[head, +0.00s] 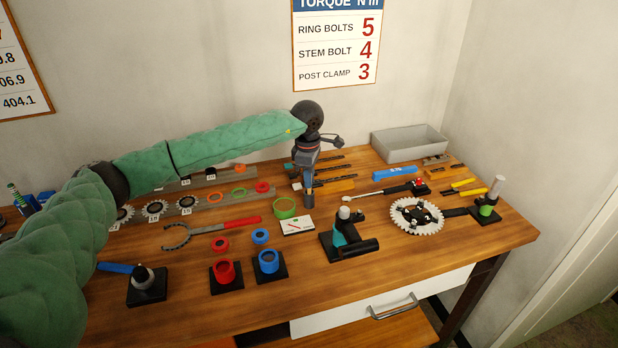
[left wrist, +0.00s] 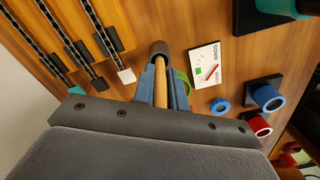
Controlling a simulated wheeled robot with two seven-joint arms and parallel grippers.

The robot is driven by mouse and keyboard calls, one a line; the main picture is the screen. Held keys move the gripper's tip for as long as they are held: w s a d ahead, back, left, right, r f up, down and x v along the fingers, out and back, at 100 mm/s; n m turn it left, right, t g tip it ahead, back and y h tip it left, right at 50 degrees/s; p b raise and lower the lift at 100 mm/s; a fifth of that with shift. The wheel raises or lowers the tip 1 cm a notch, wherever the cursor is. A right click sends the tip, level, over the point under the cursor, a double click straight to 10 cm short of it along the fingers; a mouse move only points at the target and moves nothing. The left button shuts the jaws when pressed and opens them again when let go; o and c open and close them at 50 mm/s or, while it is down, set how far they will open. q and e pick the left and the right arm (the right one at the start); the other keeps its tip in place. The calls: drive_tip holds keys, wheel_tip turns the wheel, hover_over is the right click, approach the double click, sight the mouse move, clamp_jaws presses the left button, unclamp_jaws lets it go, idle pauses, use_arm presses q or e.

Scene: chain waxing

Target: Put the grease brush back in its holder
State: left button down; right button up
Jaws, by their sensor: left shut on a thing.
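My left gripper (head: 306,177) hangs over the middle of the bench, pointing down. It is shut on the tan handle of what looks like the grease brush; the handle (left wrist: 161,88) shows between the blue-grey fingers in the left wrist view. The brush's dark round end (left wrist: 159,48) points away from the fingers, and in the head view it shows as a grey cylinder (head: 309,197) below the gripper. Whether its tip touches the bench I cannot tell. I cannot tell for sure which stand is the brush holder. My right gripper is not in view.
A white card (head: 298,226) and a green ring (head: 285,208) lie close by. Red (head: 225,272) and blue (head: 268,263) cups stand in front. A black tool stand (head: 348,238), a chainring (head: 417,216) and a grey bin (head: 409,145) are to the right. Chain strips (left wrist: 92,30) lie behind.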

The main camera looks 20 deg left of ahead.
use_arm(q)
drive_tip(key=shift+w+d+f, duration=0.1)
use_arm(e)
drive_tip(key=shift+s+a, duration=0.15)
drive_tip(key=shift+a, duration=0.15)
use_arm(q)
drive_tip(key=c, duration=1.3)
unclamp_jaws()
drive_tip(key=shift+c, duration=0.2)
